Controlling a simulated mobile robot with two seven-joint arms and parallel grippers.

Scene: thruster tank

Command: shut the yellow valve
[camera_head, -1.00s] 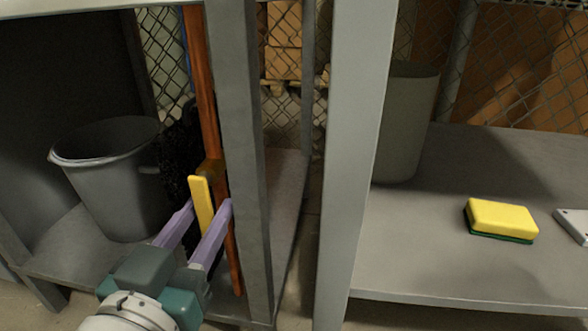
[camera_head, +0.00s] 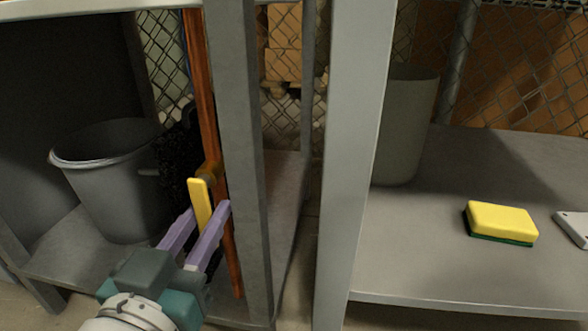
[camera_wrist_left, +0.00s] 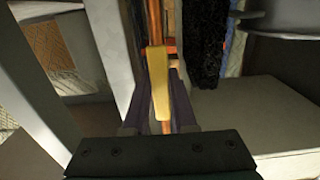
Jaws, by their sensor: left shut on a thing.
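The yellow valve handle (camera_head: 200,203) is a flat bar on an upright copper-brown pipe (camera_head: 207,110) in the left bay. In the head view the handle stands nearly upright, leaning slightly left of the pipe. My left gripper (camera_head: 208,213) has its two lilac fingers on either side of the handle and is shut on it. In the left wrist view the handle (camera_wrist_left: 159,85) lies between the fingers (camera_wrist_left: 159,112), roughly in line with the pipe. A dark body of the gripper hides the pipe below. My right gripper is not in view.
A grey bucket (camera_head: 107,185) stands left of the pipe. A grey post (camera_head: 252,160) is close on the right of my fingers. A yellow and green sponge (camera_head: 501,222) and a grey bin (camera_head: 403,125) are on the right shelf (camera_head: 430,275).

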